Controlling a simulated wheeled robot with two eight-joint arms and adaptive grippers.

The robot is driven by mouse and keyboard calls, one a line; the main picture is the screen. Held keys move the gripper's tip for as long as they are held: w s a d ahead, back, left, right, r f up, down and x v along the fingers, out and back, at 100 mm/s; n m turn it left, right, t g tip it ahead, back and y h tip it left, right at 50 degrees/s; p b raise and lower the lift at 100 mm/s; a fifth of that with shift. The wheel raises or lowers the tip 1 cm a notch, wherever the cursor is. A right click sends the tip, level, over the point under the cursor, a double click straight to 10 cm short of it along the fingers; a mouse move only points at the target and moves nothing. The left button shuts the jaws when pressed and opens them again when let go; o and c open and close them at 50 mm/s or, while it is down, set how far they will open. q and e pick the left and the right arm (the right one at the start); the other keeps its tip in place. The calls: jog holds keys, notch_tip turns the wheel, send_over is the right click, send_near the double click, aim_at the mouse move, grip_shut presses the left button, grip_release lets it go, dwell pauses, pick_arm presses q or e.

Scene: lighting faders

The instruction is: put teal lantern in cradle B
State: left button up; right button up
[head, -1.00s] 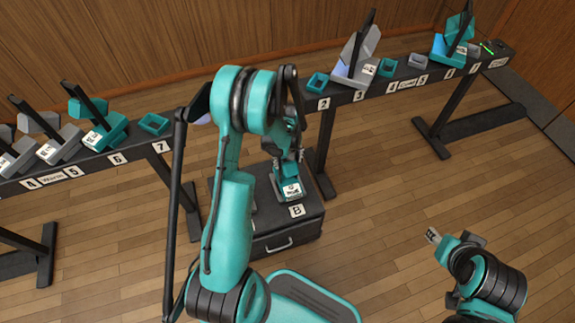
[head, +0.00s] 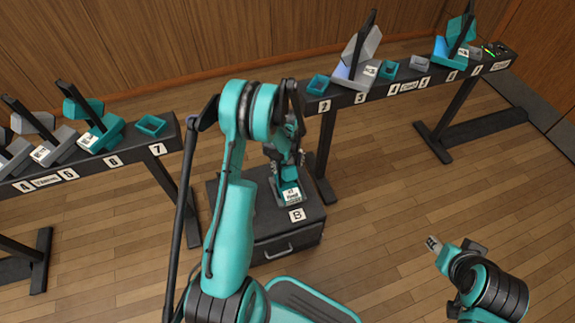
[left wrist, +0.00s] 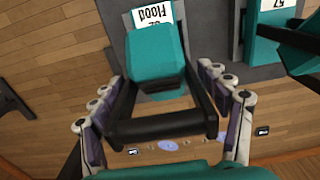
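The teal lantern (head: 291,175) has a white "Flood" label and a black handle; its label shows upside down in the left wrist view (left wrist: 152,55). It stands at cradle B, behind the white B tag (head: 297,215) on the dark box. The cradle is mostly hidden under the lantern, so I cannot tell whether it is fully seated. My left gripper (head: 287,157) is over the lantern. In the left wrist view its fingers (left wrist: 162,115) flank the black handle closely and look shut on it. My right gripper (head: 433,243) is away over the floor, too small to judge.
A second teal lantern (left wrist: 290,45) is beside it in the left wrist view; my arm hides that spot in the head view. Racks with numbered tags (head: 113,160) and (head: 395,87) hold lanterns and empty teal cradles. The box has a drawer (head: 288,247). Floor at right is clear.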

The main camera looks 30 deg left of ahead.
pick_arm(q)
jog(key=shift+r, duration=0.15)
notch_tip(320, 180, up, 12)
jog(key=p, duration=0.4)
jog(key=shift+p, duration=0.3)
jog(key=s+d+r+m+t, duration=0.2)
jog(key=s+d+r, duration=0.15)
jog(key=r, duration=0.45)
jog(key=s+d+r+m+t, duration=0.1)
jog(key=s+d+r+m, duration=0.15)
jog(key=d+r, duration=0.4)
jog(key=s+d+r+m+t, duration=0.2)
jog(key=s+r, duration=0.1)
jog(key=s, duration=0.3)
jog(key=s+d+r+m+t, duration=0.2)
jog(key=s+d+r+m, duration=0.1)
jog(key=s, duration=0.4)
jog(key=shift+d+r, duration=0.25)
